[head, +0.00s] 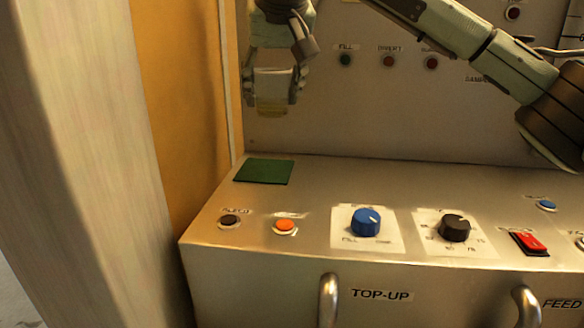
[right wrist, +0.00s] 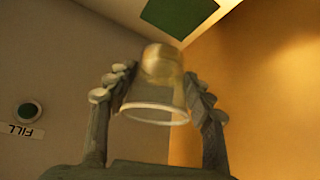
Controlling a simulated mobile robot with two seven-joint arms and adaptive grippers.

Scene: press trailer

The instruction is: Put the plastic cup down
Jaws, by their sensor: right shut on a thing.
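The plastic cup (head: 271,105) is clear with a yellowish tint. My right gripper (head: 272,90) is shut on it and holds it in the air, above and behind the green square pad (head: 264,171) on the console top. In the right wrist view the cup (right wrist: 158,90) sits between both fingers (right wrist: 157,95), its wide rim toward the camera. The green pad (right wrist: 180,14) shows beyond the cup there. The pad is bare. My left gripper is in neither view.
The metal console top (head: 330,180) carries an orange button (head: 285,226), a dark button (head: 229,220), a blue knob (head: 366,221), a black knob (head: 454,228) and a red switch (head: 529,242). A back panel (head: 400,110) with buttons stands behind. An orange wall (head: 185,90) bounds the left.

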